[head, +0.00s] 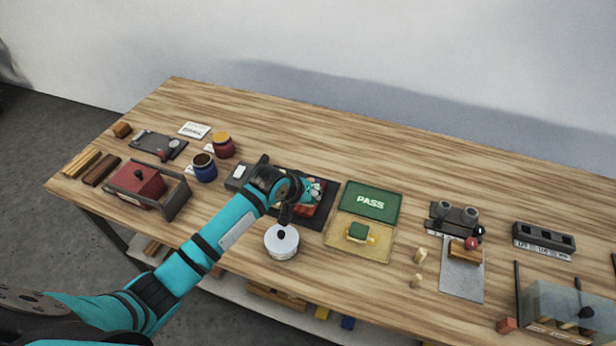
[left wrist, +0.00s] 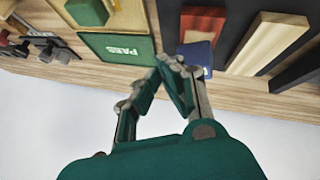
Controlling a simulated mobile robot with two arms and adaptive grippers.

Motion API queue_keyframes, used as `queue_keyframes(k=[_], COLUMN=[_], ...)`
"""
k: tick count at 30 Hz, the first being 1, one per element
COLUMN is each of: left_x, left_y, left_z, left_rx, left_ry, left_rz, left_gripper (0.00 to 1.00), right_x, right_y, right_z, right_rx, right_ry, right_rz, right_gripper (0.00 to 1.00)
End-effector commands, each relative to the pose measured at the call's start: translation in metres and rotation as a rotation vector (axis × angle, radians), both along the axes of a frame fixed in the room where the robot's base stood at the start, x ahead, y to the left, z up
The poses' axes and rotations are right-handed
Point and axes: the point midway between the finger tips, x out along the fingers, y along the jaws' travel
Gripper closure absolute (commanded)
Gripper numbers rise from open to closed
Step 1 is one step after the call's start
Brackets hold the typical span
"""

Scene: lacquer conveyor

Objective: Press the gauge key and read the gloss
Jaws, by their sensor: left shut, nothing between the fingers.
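My left gripper (head: 312,190) is shut and empty. It is over the dark tray (head: 322,218) in the middle of the table, beside a red panel. In the left wrist view the two fingertips of my left gripper (left wrist: 172,64) meet close to the blue edge of a red piece (left wrist: 200,22); I cannot tell whether they touch it. A small grey box with a pale face (head: 237,177), possibly the gauge, stands left of my wrist, partly hidden by my arm. I cannot make out a key or a gloss reading. My right gripper is not in view.
A green PASS panel (head: 370,202) lies just right of the tray and shows in the left wrist view (left wrist: 119,48). Blue (head: 204,170) and red (head: 223,147) jars stand left. The back of the table is clear.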

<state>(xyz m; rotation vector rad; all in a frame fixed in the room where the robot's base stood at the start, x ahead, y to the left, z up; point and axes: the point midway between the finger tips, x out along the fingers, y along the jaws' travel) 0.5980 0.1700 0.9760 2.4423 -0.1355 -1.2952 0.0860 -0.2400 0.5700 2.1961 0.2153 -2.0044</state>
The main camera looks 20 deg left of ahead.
Motion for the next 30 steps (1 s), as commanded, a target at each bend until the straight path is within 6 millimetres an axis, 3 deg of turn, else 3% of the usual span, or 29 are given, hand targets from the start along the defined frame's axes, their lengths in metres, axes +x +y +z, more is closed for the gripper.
queue_keyframes(k=[1, 3, 10, 17, 30], left_x=[0.022, 0.044, 0.088, 0.097, 0.096], left_y=[0.008, 0.014, 0.033, 0.037, 0.037], left_z=[0.018, 0.035, 0.074, 0.083, 0.075], left_rx=[-0.020, -0.053, -0.128, -0.148, -0.146], left_ry=[-0.018, -0.033, -0.066, -0.072, -0.072], left_rz=[0.031, 0.072, 0.161, 0.183, 0.181], left_gripper=[1.00, 1.00, 1.00, 1.00, 1.00], right_x=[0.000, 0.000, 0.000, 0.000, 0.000], right_y=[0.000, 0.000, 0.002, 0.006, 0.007], right_z=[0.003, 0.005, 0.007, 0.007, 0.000], right_rx=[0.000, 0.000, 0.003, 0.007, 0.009], right_ry=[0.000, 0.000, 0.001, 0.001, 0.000], right_rz=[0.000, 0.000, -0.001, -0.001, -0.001], right_gripper=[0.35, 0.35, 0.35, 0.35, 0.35])
